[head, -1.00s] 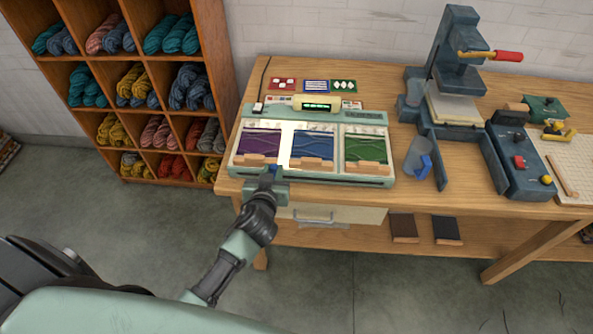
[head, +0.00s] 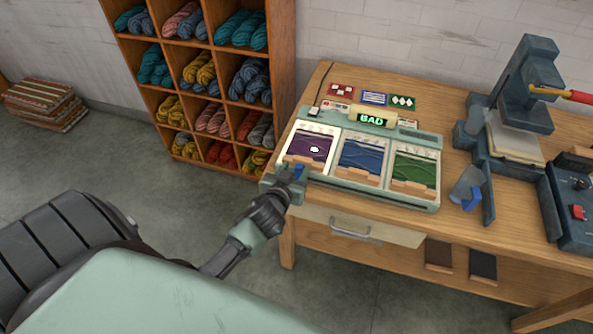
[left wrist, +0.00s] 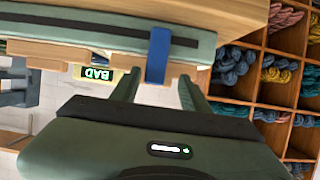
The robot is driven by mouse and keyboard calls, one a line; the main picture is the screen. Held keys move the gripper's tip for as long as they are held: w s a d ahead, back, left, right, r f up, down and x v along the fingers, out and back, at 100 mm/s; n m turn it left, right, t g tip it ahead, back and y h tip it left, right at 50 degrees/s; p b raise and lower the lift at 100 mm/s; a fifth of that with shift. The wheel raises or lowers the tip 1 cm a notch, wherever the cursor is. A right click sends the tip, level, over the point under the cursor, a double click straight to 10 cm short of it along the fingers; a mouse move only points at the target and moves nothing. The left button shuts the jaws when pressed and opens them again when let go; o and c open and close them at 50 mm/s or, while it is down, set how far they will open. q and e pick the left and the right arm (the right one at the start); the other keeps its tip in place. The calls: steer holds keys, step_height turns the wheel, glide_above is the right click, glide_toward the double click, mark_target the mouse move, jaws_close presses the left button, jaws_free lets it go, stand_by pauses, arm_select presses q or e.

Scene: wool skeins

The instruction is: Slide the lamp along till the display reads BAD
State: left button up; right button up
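A small bright patch (head: 314,149) lies on the purple panel. I cannot clearly make out the lamp's body. A blue tab (left wrist: 158,55) crosses the box's front edge, near its left end (head: 299,171). My left gripper (head: 291,182) is at this tab; in the wrist view its fingers (left wrist: 159,82) stand either side of it, with gaps. My right gripper is not in view.
Blue (head: 362,158) and green (head: 413,172) panels lie beside the purple one. A wool shelf (head: 283,60) is at the left.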

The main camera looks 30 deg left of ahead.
arm_select(q)
steer(key=shift+s+d+r, duration=0.1)
steer(key=shift+s+d, duration=0.2)
steer(key=shift+s, duration=0.1)
steer(key=b+v, duration=0.1)
steer(key=v, duration=0.5)
steer(key=shift+s+r, duration=0.15)
steer(key=shift+s, duration=0.25)
